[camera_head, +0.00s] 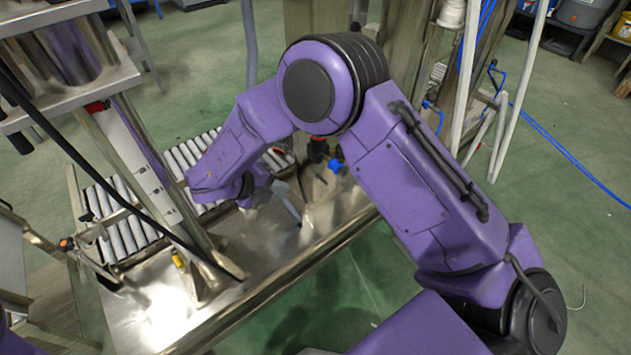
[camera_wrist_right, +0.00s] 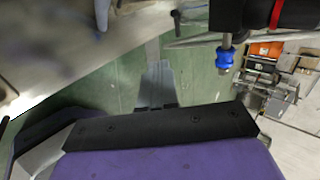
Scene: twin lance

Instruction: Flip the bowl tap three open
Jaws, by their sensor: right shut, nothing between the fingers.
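A blue tap handle (camera_head: 336,166) sits low on the machine, right of my right forearm in the head view. A red and black fitting (camera_head: 317,150) is just left of it. I cannot tell which part is bowl tap three. In the right wrist view a blue collar (camera_wrist_right: 225,57) hangs on a metal stem under a black and red body (camera_wrist_right: 285,12), right of the fingers. My right gripper (camera_head: 290,208) is over the metal plate, mostly behind my arm. Its fingers (camera_wrist_right: 155,68) are together and empty, apart from the blue collar. My left gripper is out of view.
A roller conveyor (camera_head: 125,232) runs behind the shiny metal plate (camera_head: 245,245). A slanted metal post (camera_head: 150,180) and black cable stand left of my arm. Pale pipes (camera_head: 470,75) and blue hoses are at right. Green floor (camera_head: 365,290) is open in front.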

